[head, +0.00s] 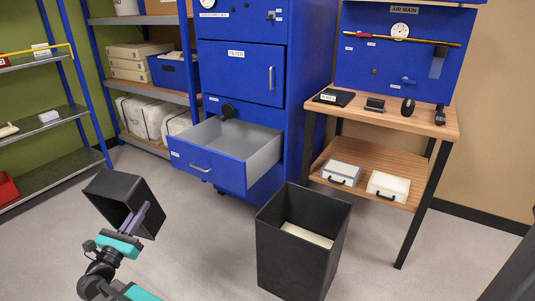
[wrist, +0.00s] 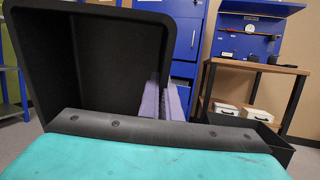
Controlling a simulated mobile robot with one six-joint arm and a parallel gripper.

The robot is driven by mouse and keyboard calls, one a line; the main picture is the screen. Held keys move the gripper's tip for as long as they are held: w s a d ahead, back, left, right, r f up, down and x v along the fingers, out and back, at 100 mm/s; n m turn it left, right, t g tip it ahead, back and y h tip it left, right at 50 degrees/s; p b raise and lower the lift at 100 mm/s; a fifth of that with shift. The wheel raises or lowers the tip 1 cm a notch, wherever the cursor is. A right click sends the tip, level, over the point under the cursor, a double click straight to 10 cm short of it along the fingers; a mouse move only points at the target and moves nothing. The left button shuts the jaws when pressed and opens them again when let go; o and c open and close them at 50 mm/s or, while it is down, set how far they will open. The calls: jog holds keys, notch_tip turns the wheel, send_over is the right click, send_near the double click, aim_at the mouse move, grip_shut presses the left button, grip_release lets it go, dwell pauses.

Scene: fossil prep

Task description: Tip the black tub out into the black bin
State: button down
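The black tub (head: 112,190) is at the left in the head view, tilted on its side and held off the floor. My gripper (head: 142,215) is shut on one wall of it. In the wrist view the tub's dark inside (wrist: 92,70) faces the camera, with no contents visible. The purple fingers (wrist: 163,102) pinch its right wall. The black bin (head: 290,255) stands upright on the floor to the right of the tub, apart from it, its top open. Something pale and flat (head: 306,235) shows inside. The bin's rim also shows at lower right in the wrist view (wrist: 282,148).
A blue cabinet (head: 240,75) has its drawer (head: 205,168) pulled out behind the gap between tub and bin. A wooden workbench (head: 390,118) stands behind the bin at right. Shelves (head: 55,120) line the left. Grey floor between tub and bin is clear.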

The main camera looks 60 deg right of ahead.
jog(key=s+d+r+m+g+y+p, duration=0.15)
jog(key=s+d+g+p, duration=0.3)
jog(key=d, duration=0.55)
jog(key=s+d+r+m+g+p, duration=0.1)
jog(key=s+d+m+g+p, duration=0.3)
jog(key=d, duration=0.6)
jog(key=s+d+r+m+g+y+p, duration=0.15)
jog(key=s+d+g, duration=0.35)
jog(key=d, duration=0.6)
jog(key=s+d+m+g+y+p, duration=0.1)
jog(key=s+d+m+y+p, duration=0.1)
jog(key=s+d, duration=0.4)
jog(key=s+d+r+m+g+y+p, duration=0.1)
jog(key=s+d+p, duration=0.3)
jog(key=s, duration=0.8)
jog(key=s+d+r+m+g+y+p, duration=0.1)
jog(key=s+d+m+g+y+p, duration=0.2)
jog(key=s+d, duration=0.4)
jog(key=shift+s+d+r+m+y+p, duration=0.25)
jog(key=shift+s+y+p, duration=0.2)
jog(key=shift+s, duration=0.55)
jog(key=shift+d, duration=0.1)
